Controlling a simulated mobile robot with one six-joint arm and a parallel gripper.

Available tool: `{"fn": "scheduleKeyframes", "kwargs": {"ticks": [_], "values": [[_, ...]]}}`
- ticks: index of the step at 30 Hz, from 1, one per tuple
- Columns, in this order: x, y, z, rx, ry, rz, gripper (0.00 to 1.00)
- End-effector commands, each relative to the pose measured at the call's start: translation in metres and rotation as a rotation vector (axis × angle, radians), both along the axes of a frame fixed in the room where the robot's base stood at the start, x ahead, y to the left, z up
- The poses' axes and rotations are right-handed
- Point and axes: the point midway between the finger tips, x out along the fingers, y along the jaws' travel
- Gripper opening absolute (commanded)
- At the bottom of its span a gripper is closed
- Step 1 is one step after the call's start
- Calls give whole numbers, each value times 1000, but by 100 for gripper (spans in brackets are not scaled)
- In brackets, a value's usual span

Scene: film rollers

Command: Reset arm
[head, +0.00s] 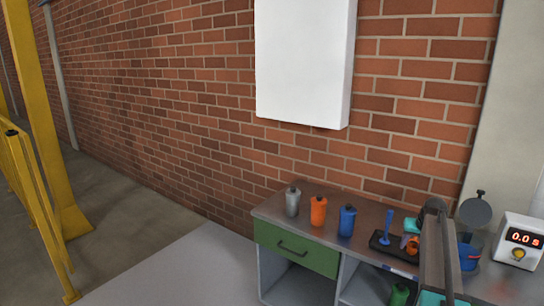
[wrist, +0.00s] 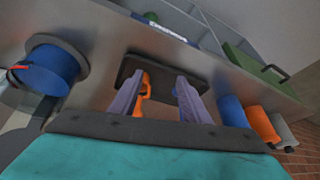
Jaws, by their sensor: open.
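My gripper (wrist: 163,82) is open, with its two pale purple fingers spread over a small black tray (wrist: 160,64) in the wrist view. An orange piece (wrist: 143,86) shows beside the left finger; I cannot tell whether they touch. In the head view my gripper (head: 405,241) is above the tray (head: 378,247) on the workbench, partly hidden by my arm. A blue upright piece (head: 387,229) stands on the tray. Orange also shows by the gripper.
Grey (head: 293,202), orange (head: 319,210) and blue (head: 347,221) bottles stand left of the tray. A blue container (head: 468,256) and a timer (head: 518,242) are at right. The bench has a green drawer (head: 296,248). A yellow railing (head: 35,210) stands far left.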

Motion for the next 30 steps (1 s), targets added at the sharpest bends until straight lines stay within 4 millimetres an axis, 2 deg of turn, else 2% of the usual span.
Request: {"fn": "scheduleKeyframes", "kwargs": {"ticks": [1, 3, 8, 14, 23, 30], "values": [[-1, 21, -22, 12, 22, 20, 43], [-2, 44, -48, 26, 50, 43, 43], [-10, 99, -106, 56, 114, 94, 43], [-33, 166, -174, 89, 199, 157, 43], [-89, 259, -265, 126, 332, 244, 43], [-151, 324, -326, 147, 442, 307, 43]]}}
